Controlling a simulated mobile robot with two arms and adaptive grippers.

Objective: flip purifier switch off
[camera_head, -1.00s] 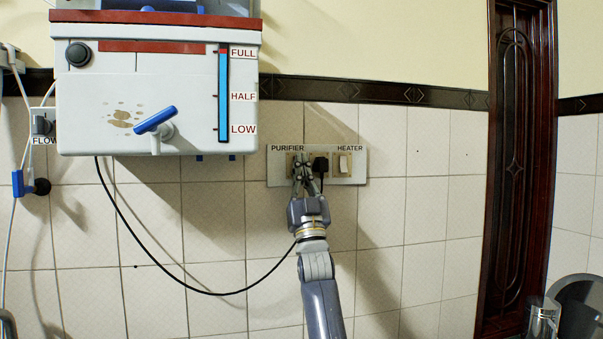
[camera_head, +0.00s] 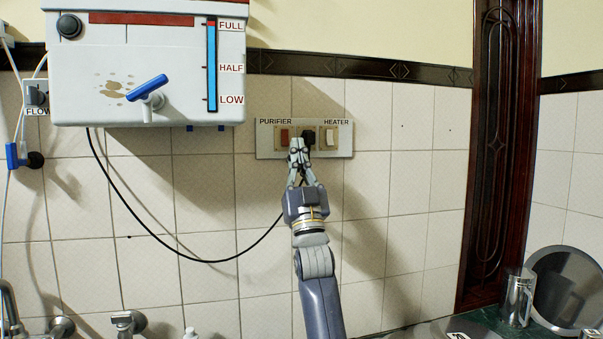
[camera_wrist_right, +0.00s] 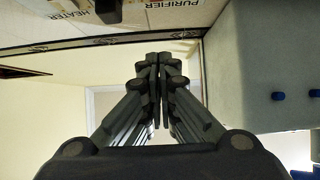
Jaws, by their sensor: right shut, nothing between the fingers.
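The switch panel (camera_head: 263,146) is on the tiled wall, with PURIFIER and HEATER labels. The purifier switch (camera_head: 284,136) is a reddish-brown rocker at its left; its tilt is too small to tell. My right gripper (camera_head: 296,146) is shut and empty, its fingertips at the panel's lower part, right of and below that switch. In the right wrist view my right gripper (camera_wrist_right: 158,62) shows closed fingers, with the panel labels upside down at the top. The white purifier (camera_head: 150,75) hangs at the upper left. My left gripper is not in view.
A black plug (camera_head: 308,138) sits between the purifier switch and the pale heater switch (camera_head: 331,138). A black cable (camera_head: 190,259) loops below the purifier. A metal jug (camera_head: 517,297) stands at lower right. The wall right of the panel is clear.

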